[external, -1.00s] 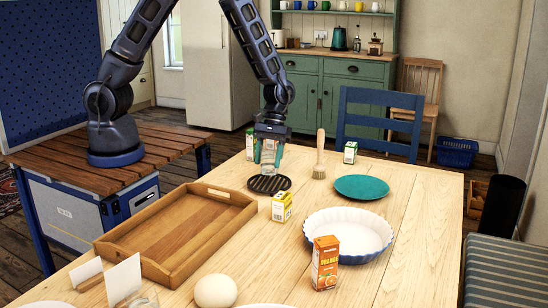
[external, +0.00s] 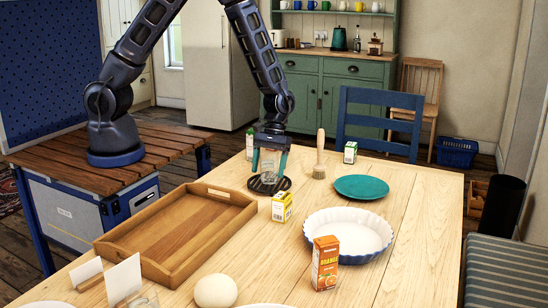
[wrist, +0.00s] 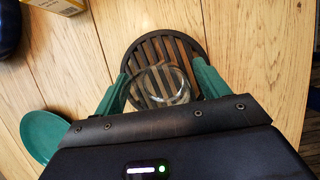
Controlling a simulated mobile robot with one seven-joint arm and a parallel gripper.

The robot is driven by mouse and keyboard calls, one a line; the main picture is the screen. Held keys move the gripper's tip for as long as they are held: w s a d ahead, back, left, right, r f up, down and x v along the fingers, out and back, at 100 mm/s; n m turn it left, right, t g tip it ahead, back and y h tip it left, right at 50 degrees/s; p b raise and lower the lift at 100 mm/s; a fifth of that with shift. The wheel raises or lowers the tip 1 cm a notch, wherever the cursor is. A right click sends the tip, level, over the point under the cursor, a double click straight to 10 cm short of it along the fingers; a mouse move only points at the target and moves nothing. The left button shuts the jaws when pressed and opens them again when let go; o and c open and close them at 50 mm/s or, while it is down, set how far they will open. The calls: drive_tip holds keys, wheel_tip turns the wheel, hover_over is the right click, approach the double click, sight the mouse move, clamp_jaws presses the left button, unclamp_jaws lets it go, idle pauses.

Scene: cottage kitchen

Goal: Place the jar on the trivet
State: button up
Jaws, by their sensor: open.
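The glass jar (external: 268,170) stands on the black slatted trivet (external: 257,187). My gripper (external: 269,172) is over the trivet, with its green fingers on either side of the jar. In the wrist view the clear jar (wrist: 163,84) sits over the slats of the round trivet (wrist: 150,45), toward its near side. My gripper (wrist: 165,90) is open there, with a visible gap between the jar and the fingers. The jar looks upright. Its lower part is hard to make out through the glass.
A yellow carton (external: 282,207) stands just in front of the trivet. A green carton (external: 250,145), a brush (external: 320,160) and a teal plate (external: 361,188) are nearby. A wooden tray (external: 160,262) lies to the left; a white dish (external: 375,258) and orange carton (external: 325,262) are in front.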

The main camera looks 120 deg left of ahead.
drive_tip(key=shift+r, duration=0.1)
drive_tip(key=v, duration=1.2)
drive_tip(key=s+d+r+m, duration=0.35)
drive_tip(key=d+r, duration=0.35)
drive_tip(key=r, duration=0.4)
drive_tip(key=s+d+r+m+t+y, duration=0.2)
drive_tip(key=s+d+r+m, duration=0.5)
drive_tip(key=s, duration=0.4)
drive_tip(key=s+d+r+m+t+y, duration=0.2)
drive_tip(key=s+d+r+m, duration=0.5)
drive_tip(key=s+r, duration=0.2)
drive_tip(key=shift+s+d+r+t, duration=0.3)
drive_tip(key=shift+s+d, duration=0.1)
drive_tip(key=shift+s, duration=0.9)
drive_tip(key=shift+m, duration=0.25)
idle(2.0)
